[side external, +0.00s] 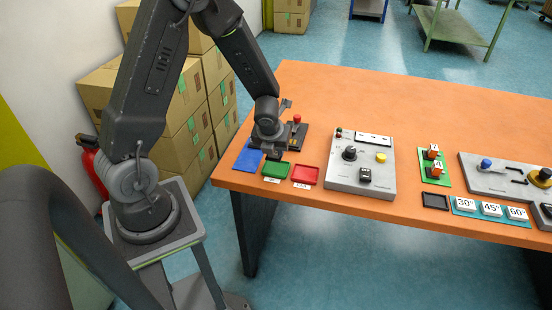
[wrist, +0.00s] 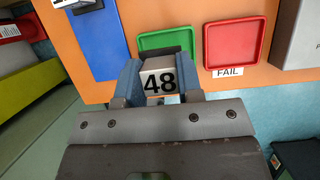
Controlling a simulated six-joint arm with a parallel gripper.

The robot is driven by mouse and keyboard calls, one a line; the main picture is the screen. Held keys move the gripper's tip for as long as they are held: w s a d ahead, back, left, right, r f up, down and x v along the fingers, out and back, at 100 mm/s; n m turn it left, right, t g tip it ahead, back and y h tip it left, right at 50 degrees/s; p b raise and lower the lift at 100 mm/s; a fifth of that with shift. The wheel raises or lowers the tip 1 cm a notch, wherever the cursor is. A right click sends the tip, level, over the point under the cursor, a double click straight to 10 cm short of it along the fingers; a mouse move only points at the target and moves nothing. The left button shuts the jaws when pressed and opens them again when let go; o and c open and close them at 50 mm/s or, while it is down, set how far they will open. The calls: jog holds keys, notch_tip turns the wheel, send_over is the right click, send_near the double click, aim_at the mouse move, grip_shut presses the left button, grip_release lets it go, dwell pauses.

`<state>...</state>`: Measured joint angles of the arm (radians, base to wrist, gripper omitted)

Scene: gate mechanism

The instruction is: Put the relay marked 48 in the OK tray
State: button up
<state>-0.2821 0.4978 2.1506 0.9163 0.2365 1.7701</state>
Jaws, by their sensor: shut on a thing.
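The relay marked 48 (wrist: 160,82) is a block with a pale face and black digits, held between the two fingers of my gripper (wrist: 158,70) in the wrist view. My gripper also shows in the side external view (side external: 270,146), low at the table's left end, beside the blue pad and behind the green tray. The green tray (side external: 275,170) lies at the front edge; in the wrist view it (wrist: 170,41) is partly hidden behind the fingers and relay, and its label is covered there. The relay's height above the table is unclear.
A red tray (wrist: 236,44) labelled FAIL sits right of the green one. A blue pad (side external: 247,159) lies to the left. A dark base with a red-knobbed lever (side external: 296,124) stands close behind my gripper, and a grey control panel (side external: 360,170) to the right.

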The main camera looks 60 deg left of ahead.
aim_at(276, 157)
jog(key=shift+w+d+f, duration=0.2)
jog(key=shift+f, duration=1.95)
jog(key=shift+f, duration=0.1)
jog(key=o, duration=1)
jog(key=s+d+r+n, duration=0.3)
jog(key=r+n, duration=0.1)
jog(key=r, duration=0.3)
jog(key=s+d+r+n+t, duration=0.1)
jog(key=s+d+r+n, duration=0.15)
jog(key=r+n, duration=0.4)
jog(key=s+d+r+n, duration=0.2)
jog(key=d+r+n, duration=0.1)
jog(key=r, duration=0.6)
jog(key=s+d+r+n+h, duration=0.1)
jog(key=s+d+r+n, duration=0.2)
jog(key=n, duration=0.3)
jog(key=s+d+r+n+t+h, duration=0.1)
jog(key=s+d+r+n+h, duration=0.1)
jog(key=n, duration=0.5)
jog(key=s+d+r, duration=0.1)
jog(key=s+r, duration=0.1)
jog(key=s, duration=0.1)
jog(key=shift+s+d, duration=0.35)
jog(key=shift+s, duration=0.05)
